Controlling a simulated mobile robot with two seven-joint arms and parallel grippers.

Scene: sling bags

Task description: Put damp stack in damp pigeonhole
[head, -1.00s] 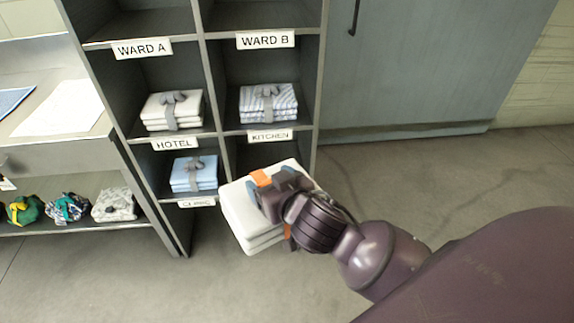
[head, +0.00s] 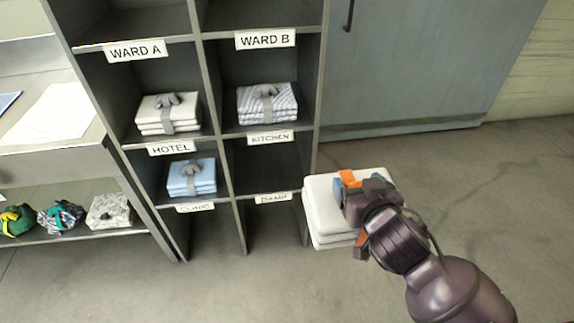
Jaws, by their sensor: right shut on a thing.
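The white folded stack (head: 325,212) is held by my right gripper (head: 352,208), which is shut on its right side. The stack is in the air, just right of the rack's lower right corner. A small label (head: 273,198), hard to read but seemingly "Damp", is on the lip at the lower right of the rack (head: 318,125). The pigeonhole (head: 268,168) just above that lip is empty. My left gripper is not in view.
Banded stacks sit in other pigeonholes: white (head: 168,113) above the Hotel label, striped (head: 267,104) above Kitchen, blue (head: 192,178) above Clinic. A bench with bundles (head: 60,216) stands left. A blue-grey cabinet (head: 410,60) is behind; floor at right is clear.

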